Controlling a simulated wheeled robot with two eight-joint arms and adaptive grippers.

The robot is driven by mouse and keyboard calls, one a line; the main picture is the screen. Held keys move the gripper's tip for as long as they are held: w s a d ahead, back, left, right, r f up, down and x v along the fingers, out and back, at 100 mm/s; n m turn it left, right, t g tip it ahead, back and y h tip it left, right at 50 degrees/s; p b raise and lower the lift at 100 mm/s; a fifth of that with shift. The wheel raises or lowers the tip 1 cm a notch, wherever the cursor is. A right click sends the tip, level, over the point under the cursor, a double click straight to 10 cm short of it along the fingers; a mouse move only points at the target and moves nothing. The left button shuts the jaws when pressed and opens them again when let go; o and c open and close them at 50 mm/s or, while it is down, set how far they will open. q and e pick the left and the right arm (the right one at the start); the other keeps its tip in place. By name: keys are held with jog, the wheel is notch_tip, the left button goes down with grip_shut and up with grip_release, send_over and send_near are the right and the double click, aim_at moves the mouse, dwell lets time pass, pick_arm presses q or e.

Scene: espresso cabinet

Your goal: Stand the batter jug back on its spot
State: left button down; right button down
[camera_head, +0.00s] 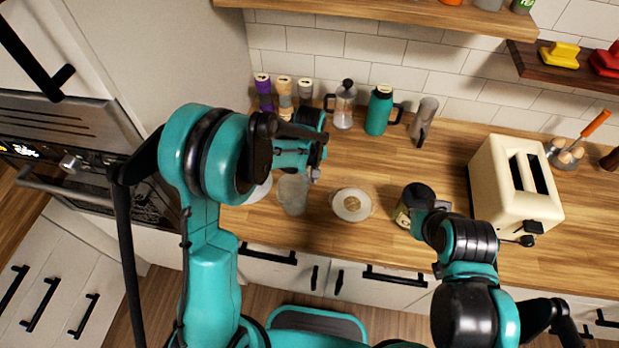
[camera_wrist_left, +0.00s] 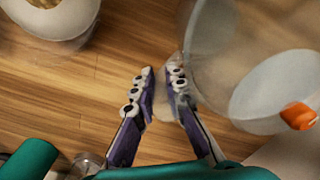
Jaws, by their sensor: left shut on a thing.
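The batter jug (camera_head: 293,195), as I take it, is a clear, greyish vessel on or just above the wooden counter, below my left gripper (camera_head: 313,160) in the head view. In the left wrist view the clear jug (camera_wrist_left: 208,75) is on the right. My left gripper (camera_wrist_left: 160,92) has its purple fingers closed around a pale part at the jug's side, probably the handle. I cannot tell whether its base touches the counter. My right gripper (camera_head: 432,212) is beside a dark-lidded jar (camera_head: 415,193); its fingers are hidden.
A white round piece (camera_head: 260,190) with an orange part in the wrist view is left of the jug. A white ring-shaped dish (camera_head: 352,205) is right of it. A cream toaster (camera_head: 515,185) is right.

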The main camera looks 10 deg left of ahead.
pick_arm(q)
jog(key=shift+f, duration=0.15)
jog(key=c, duration=1.6)
grip_release()
jog(key=shift+o, duration=0.2)
jog(key=shift+r, duration=0.35)
notch_tip(320, 180, up, 12)
jog(key=shift+f+p, duration=0.25)
jog(key=shift+p, duration=0.85)
jog(key=s+a+r+m+t, duration=0.3)
jog(key=s+a+r, duration=0.1)
jog(key=s, duration=0.4)
jog(key=s+a+r+m+t, duration=0.3)
jog(key=s+a+r+t, duration=0.1)
jog(key=s, duration=0.5)
jog(key=shift+s+a, duration=0.3)
jog(key=shift+a, duration=0.25)
